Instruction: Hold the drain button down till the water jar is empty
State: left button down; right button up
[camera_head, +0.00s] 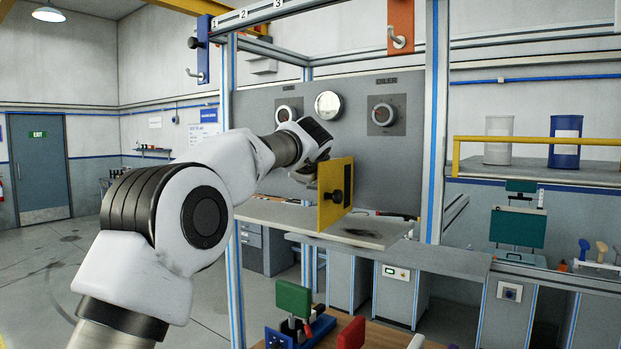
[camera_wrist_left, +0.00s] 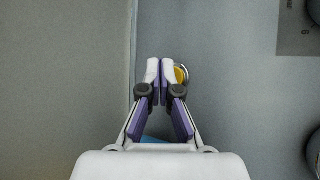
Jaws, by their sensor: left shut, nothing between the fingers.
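In the left wrist view my left gripper (camera_wrist_left: 163,72) is shut, with its fingertips together and nothing between them. A round yellow button with a metal rim (camera_wrist_left: 183,74) shows just right of the fingertips, partly hidden by them. I take it for the drain button. Whether the fingertips touch it I cannot tell. In the head view my left arm reaches from the left to the grey panel (camera_head: 346,150), and the wrist hides the button there. I cannot make out the water jar. My right gripper is not in view.
Dials (camera_head: 328,105) sit on the panel above. A blue-edged frame post (camera_head: 435,120) rises to the right. Coloured fixtures (camera_head: 293,299) stand on a bench at the front.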

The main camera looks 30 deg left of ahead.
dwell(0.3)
pick_arm(q)
jog(key=shift+w+r+p, duration=0.1)
jog(key=shift+w+p, duration=0.1)
jog(key=shift+p, duration=0.15)
jog(key=shift+w, duration=0.25)
jog(key=shift+w+p, duration=0.35)
jog(key=shift+p, duration=0.25)
dwell(0.3)
dwell(4.3)
jog(key=shift+s+f+b, duration=0.25)
jog(key=shift+b, duration=0.25)
jog(key=shift+s+b, duration=0.35)
jog(key=shift+b, duration=0.1)
jog(key=shift+s+r, duration=0.15)
jog(key=shift+s, duration=0.05)
